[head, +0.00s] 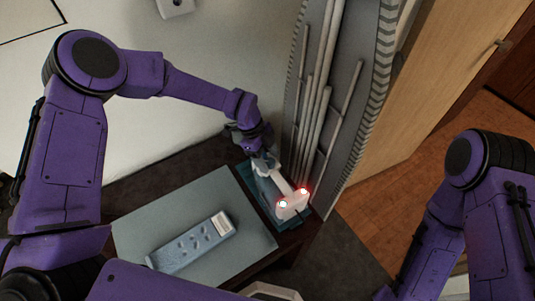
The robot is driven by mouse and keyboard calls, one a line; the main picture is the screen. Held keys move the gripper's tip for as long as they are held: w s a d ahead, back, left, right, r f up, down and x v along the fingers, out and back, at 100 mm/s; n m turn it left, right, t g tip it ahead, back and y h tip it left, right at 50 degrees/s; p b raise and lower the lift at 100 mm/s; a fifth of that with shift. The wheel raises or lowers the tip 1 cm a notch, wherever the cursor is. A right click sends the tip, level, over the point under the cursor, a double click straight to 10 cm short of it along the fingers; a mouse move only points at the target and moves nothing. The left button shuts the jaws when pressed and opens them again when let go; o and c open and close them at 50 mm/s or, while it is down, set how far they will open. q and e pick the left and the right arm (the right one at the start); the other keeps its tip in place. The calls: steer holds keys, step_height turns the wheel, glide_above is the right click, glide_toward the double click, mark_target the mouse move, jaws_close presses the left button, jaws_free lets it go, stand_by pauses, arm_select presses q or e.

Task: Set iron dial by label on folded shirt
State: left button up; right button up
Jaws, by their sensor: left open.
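A folded blue shirt (180,252) with several buttons lies on the grey mat at lower centre; a white label (222,222) shows at its upper right end. The label's text is too small to read. A pale iron (277,192) is to the right of the mat, on a teal pad (247,176). Two red-white glowing spots show at its near end. The dial's setting cannot be made out. My left gripper (262,157) is open at the iron's far end; the fingers partly hide it, and I cannot tell if they touch. My right gripper is out of view.
The grey mat (150,212) covers most of a dark low table (196,155). A tall grey panel with metal rods (316,92) stands right behind the iron. A wooden door (440,75) is at the right. The mat's far part is clear.

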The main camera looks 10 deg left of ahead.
arm_select(q)
steer(key=c, duration=1.1)
steer(key=shift+o, duration=0.2)
steer(key=shift+f, duration=0.1)
steer(key=shift+w+f+m+g+b, duration=0.15)
steer(key=shift+m+g+b, duration=0.35)
steer(key=shift+m+b, duration=0.6)
steer(key=m+g+b, duration=0.1)
steer(key=m, duration=0.2)
steer(key=shift+w+d+m+y+b, duration=0.1)
steer(key=shift+m+y+b, duration=0.2)
steer(key=shift+y, duration=0.1)
steer(key=m, duration=0.1)
steer(key=m+g+y, duration=0.1)
steer(key=m, duration=0.1)
steer(key=shift+d+r+m+b, duration=0.1)
steer(key=shift+r+m+b, duration=0.1)
steer(key=shift+m+b, duration=0.15)
steer(key=shift+w+d+m+y, duration=0.1)
steer(key=shift+m+y, duration=0.35)
steer(key=shift+m, duration=0.65)
steer(key=shift+d+m+y, duration=0.1)
steer(key=shift+m+y, duration=0.35)
steer(key=shift+m, duration=0.6)
